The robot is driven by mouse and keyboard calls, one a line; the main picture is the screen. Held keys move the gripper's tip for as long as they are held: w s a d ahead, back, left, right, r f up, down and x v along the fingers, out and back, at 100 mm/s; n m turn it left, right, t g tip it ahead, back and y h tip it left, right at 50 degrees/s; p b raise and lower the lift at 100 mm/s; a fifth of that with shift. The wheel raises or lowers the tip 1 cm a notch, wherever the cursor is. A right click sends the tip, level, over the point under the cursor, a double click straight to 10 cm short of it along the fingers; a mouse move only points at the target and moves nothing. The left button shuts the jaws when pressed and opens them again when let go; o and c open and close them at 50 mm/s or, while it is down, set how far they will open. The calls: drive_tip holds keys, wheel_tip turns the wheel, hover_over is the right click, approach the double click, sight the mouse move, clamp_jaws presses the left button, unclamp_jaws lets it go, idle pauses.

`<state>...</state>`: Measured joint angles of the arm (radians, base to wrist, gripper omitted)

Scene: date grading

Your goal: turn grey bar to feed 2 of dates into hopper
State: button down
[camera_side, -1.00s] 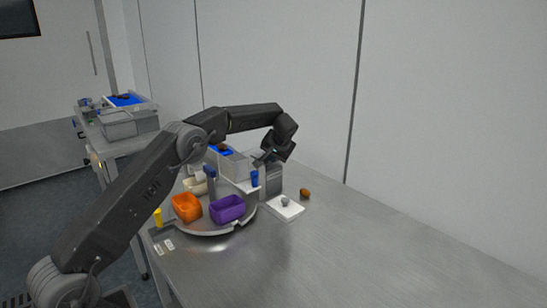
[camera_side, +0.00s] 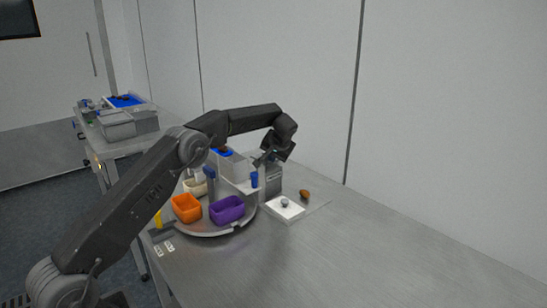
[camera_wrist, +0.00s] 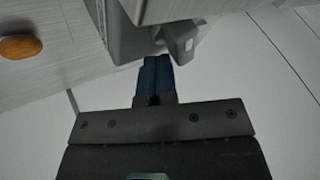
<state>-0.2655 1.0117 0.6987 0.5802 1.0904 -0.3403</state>
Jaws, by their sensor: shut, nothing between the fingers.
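The grey bar (camera_wrist: 180,42) shows in the wrist view as a short lever sticking out from a grey housing. My gripper (camera_wrist: 156,62) has its blue fingers shut together, with nothing between them. Their tips are right beside the bar's lower left side; I cannot tell whether they touch it. In the side view my gripper (camera_side: 264,158) is above and behind the turntable, close to the grey housing (camera_side: 273,178). My wrist hides the bar there. The hopper (camera_side: 236,167) is a pale grey box left of my gripper, with dark dates (camera_side: 223,150) on blue at its top.
An orange bowl (camera_side: 186,208), a purple bowl (camera_side: 227,209) and a cream bowl (camera_side: 195,187) stand on the round turntable (camera_side: 207,234). A white plate (camera_side: 287,215) with a small grey knob is right of it. A brown date (camera_side: 304,194) lies beyond. The table's right side is clear.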

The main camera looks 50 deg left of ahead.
drive_tip(key=shift+w+a, duration=0.25)
drive_tip(key=shift+a, duration=0.5)
idle(0.4)
drive_tip(key=v, duration=1.4)
idle(0.5)
drive_tip(key=s+d+r+m+t+h, duration=0.15)
drive_tip(key=s+d+r, duration=0.35)
drive_tip(key=s, duration=0.5)
drive_tip(key=s+d+r+m+t+h, duration=0.1)
drive_tip(key=s+d+r+m+h, duration=0.15)
drive_tip(key=s+d, duration=0.55)
drive_tip(key=s+d+f+h, duration=0.1)
drive_tip(key=s+d+f, duration=0.1)
drive_tip(key=s, duration=0.5)
drive_tip(key=s+d+f+h, duration=0.1)
drive_tip(key=s+d+f, duration=0.1)
drive_tip(key=s, duration=0.5)
drive_tip(key=s+d+f+h, duration=0.1)
drive_tip(key=s+d+f, duration=0.2)
drive_tip(key=s, duration=0.5)
drive_tip(key=shift+f+m, duration=0.4)
drive_tip(key=shift+f, duration=0.1)
